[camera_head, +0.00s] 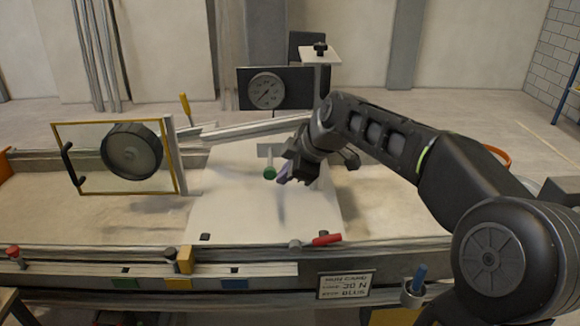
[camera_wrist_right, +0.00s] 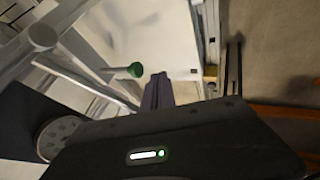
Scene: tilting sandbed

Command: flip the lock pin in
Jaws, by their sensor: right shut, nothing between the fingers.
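A pin with a round green knob (camera_head: 270,173) stands out from a bracket over the white plate; it also shows in the wrist view (camera_wrist_right: 136,70). I cannot tell for sure whether this is the lock pin. In the wrist view my shut fingers (camera_wrist_right: 156,92) end right of and below the knob, with a small apparent gap. My gripper and wrist hide part of the bracket and beam behind. My left gripper is not in view.
A round gauge (camera_head: 267,91) on a dark panel stands behind. A framed clear panel with a dark wheel (camera_head: 132,151) is at the left. A red handle (camera_head: 326,240) lies at the front rail. The white plate (camera_head: 235,215) is clear in front of my gripper.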

